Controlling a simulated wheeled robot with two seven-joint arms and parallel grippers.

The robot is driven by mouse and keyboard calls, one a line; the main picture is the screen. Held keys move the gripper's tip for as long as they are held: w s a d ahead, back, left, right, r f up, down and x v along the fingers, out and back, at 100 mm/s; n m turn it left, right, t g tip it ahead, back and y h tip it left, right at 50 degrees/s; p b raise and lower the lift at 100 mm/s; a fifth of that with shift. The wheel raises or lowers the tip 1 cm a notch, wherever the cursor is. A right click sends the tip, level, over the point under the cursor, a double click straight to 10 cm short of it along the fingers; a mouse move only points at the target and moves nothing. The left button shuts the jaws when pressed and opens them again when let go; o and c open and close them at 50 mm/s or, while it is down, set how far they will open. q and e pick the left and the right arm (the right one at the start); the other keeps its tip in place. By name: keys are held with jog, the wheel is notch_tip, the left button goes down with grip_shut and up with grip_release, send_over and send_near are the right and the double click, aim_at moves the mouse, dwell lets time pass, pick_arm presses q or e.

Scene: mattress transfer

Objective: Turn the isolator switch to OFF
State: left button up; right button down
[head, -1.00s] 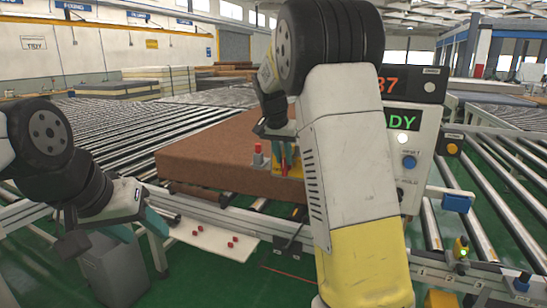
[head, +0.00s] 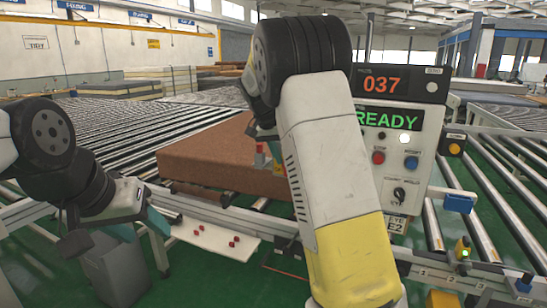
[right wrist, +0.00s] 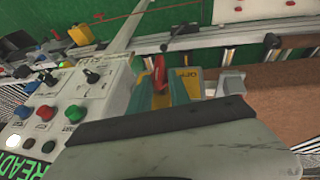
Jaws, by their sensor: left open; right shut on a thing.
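The isolator switch shows in the right wrist view as a red handle (right wrist: 159,68) in front of a yellow plate (right wrist: 187,74) with lettering that seems to read OFF. My right gripper (right wrist: 162,88) has its teal fingers on either side of the red handle and is shut on it. The lower part of the handle is hidden by my gripper's body. In the head view my right arm hides most of the switch. My left gripper (head: 150,226) is open and empty at the left, near a pale sheet with red pieces, away from the switch.
A control box (head: 418,140) reading READY, with buttons and a black selector knob (head: 399,195), stands right of my right arm. A brown mattress (head: 205,155) lies on the rollers behind. The pale sheet (head: 215,238) lies in front of the rail. A grey bin (head: 115,270) stands below my left gripper.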

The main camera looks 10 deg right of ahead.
jog(key=shift+a+f, duration=0.1)
jog(key=shift+f, duration=0.1)
dwell(0.7)
jog(key=c, duration=1.4)
grip_release()
jog(key=shift+c, duration=0.2)
jog(key=shift+r, duration=0.1)
jog(key=v, duration=0.7)
jog(key=shift+r, duration=0.35)
jog(key=shift+s, duration=0.1)
